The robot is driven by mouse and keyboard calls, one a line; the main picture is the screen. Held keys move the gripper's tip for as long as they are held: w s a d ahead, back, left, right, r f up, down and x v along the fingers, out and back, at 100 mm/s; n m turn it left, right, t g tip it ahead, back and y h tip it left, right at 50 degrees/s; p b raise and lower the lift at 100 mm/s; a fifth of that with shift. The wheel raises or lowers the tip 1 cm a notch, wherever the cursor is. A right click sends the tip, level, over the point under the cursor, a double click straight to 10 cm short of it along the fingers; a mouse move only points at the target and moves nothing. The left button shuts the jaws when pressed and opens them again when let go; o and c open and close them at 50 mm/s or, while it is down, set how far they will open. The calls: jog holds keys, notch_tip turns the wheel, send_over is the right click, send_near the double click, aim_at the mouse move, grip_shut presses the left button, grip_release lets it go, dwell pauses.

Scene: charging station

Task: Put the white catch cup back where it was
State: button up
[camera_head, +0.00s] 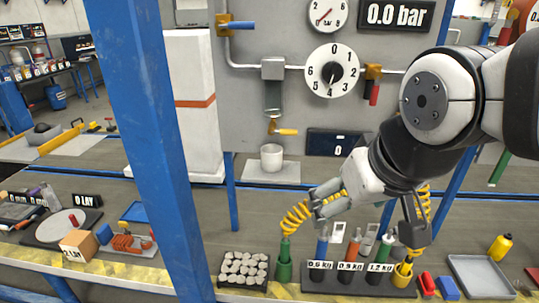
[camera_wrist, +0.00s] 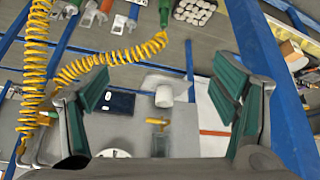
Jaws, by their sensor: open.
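The white catch cup (camera_head: 271,157) stands upright on a pale square plate (camera_head: 258,178) at the back of the bench, below a tap with a yellow handle (camera_head: 286,132). In the wrist view the cup (camera_wrist: 164,96) appears between the spread fingers but well beyond them, untouched. My gripper (camera_head: 322,200) is to the right of the cup and nearer the camera in the head view. In the wrist view my gripper (camera_wrist: 166,85) is open, with green finger pads and nothing between them. The fingers are small and partly unclear in the head view.
A blue post (camera_head: 165,140) rises left of the cup. A yellow coiled hose (camera_head: 296,215) hangs beside my gripper, above a green bottle (camera_head: 285,262). Several weights stand in a labelled rack (camera_head: 350,282); a stone tray (camera_head: 243,284) is at the front. A dark display (camera_head: 335,143) is right of the cup.

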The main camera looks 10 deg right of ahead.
jog(key=s+g, duration=0.1)
jog(key=s, duration=0.5)
jog(key=shift+a+f, duration=0.15)
jog(key=shift+a, duration=0.15)
